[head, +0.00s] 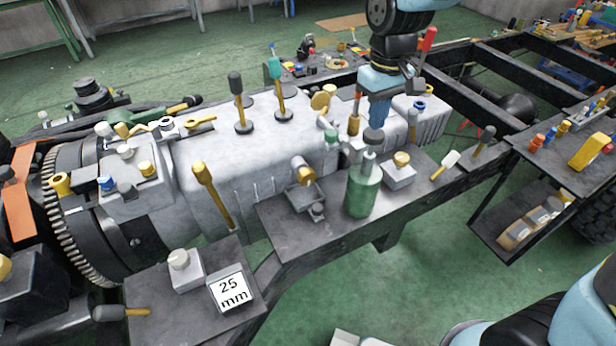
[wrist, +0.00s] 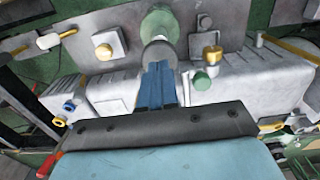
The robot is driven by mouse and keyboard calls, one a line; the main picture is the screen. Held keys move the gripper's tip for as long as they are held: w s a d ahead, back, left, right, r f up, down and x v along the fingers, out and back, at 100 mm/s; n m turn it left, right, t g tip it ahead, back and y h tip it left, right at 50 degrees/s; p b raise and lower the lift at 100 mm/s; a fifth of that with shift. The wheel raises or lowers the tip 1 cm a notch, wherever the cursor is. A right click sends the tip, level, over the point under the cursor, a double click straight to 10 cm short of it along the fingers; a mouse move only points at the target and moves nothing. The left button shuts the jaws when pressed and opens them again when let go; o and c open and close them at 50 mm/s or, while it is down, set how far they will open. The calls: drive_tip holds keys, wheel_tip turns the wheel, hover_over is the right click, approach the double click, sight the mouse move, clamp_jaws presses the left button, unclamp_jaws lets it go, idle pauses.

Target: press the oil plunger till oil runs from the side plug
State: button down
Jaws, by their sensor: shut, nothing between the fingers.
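A green oil bottle (head: 363,190) stands upright on the grey shelf (head: 290,235) beside the gearbox. A grey plunger knob (head: 373,137) tops it. In the wrist view the knob (wrist: 158,53) lies just beyond my fingertips, with the green bottle (wrist: 160,20) behind it. My gripper (head: 377,122) is shut and empty, pointing down right over the knob; I cannot tell whether it touches. A brass plug-like cylinder (head: 302,169) sits on the gearbox side, left of the bottle, above a small grey tray (head: 304,198). I see no oil clearly.
A grey block with a yellow knob (head: 401,161) stands right of the bottle. Yellow-handled tools (head: 445,165) lie farther right on the shelf. Upright levers (head: 238,100) rise from the gearbox (head: 215,165). A "25 mm" card (head: 230,292) stands at front left.

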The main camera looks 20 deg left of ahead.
sight(374, 133)
drive_tip(key=shift+f, duration=0.1)
drive_tip(key=shift+f, duration=1.75)
drive_tip(key=shift+r, duration=3.75)
